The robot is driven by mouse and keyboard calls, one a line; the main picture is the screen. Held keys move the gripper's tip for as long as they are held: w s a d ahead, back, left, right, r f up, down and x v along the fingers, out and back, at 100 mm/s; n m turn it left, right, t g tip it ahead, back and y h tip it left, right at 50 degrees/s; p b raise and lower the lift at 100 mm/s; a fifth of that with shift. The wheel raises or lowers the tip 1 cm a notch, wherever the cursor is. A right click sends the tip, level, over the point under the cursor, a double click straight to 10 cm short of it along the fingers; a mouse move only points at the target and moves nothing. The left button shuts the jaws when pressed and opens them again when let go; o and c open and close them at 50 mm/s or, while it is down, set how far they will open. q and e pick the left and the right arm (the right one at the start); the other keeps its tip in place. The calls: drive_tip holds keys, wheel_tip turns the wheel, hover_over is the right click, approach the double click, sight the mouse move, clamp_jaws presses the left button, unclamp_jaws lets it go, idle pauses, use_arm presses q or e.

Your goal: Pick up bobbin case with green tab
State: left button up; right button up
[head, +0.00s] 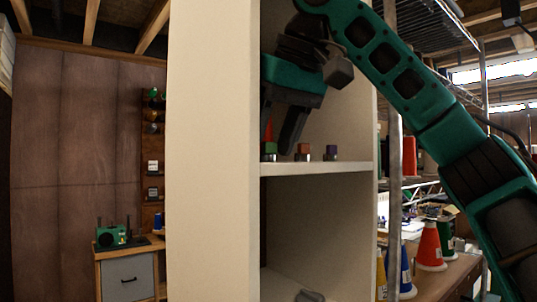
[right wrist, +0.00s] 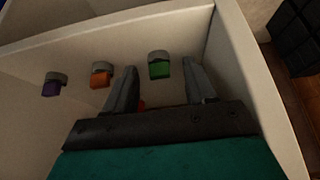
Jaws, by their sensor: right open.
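The bobbin case with the green tab (head: 269,150) stands on the upper shelf, leftmost of three in the head view. It also shows in the right wrist view (right wrist: 159,65), in line between my two fingertips but a little beyond them. My right gripper (head: 277,142) is open and empty, pointing down at the shelf close to the green-tabbed case. The case with the orange-red tab (head: 303,151) and the one with the purple tab (head: 331,152) stand to its right. My left gripper is out of view.
The cream shelf unit (head: 213,150) has a tall side wall close to the left of my gripper. A red object (right wrist: 141,105) shows partly behind my gripper. A lower compartment holds a small grey item (head: 309,296). Traffic-cone-like spools (head: 430,245) stand on a table at right.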

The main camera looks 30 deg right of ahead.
drive_tip(key=shift+f, duration=0.1)
drive_tip(key=shift+c, duration=0.4)
clamp_jaws()
drive_tip(key=shift+w, duration=0.15)
